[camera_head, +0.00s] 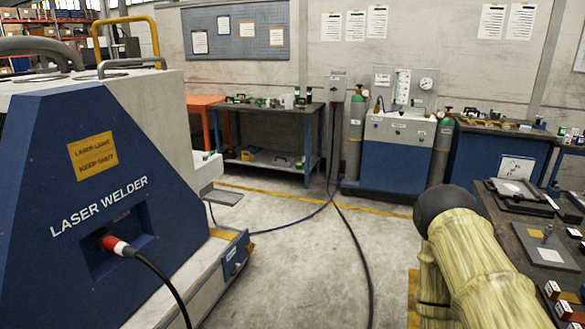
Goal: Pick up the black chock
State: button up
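I cannot single out the black chock with certainty. Several small dark blocks lie on the dark bench (525,268) at the right edge. One block (552,290) with a pale label sits near the bench's front edge, and another block (565,309) with an orange-brown side lies just nearer to me. Smaller dark pieces lie at the far right edge, partly cut off by the picture. My gripper is not in view.
A large blue and white laser welder (105,215) fills the left, with a black cable from its red plug (118,246). Cables and a hose cross the grey floor (290,265). Workbenches, green gas cylinders (356,135) and a gauge panel (405,90) line the back wall. Mid-floor is open.

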aim_at(229, 155)
jog(key=i, duration=7.45)
jog(key=u, duration=3.4)
jog(key=i, duration=1.15)
jog(key=z, duration=0.1)
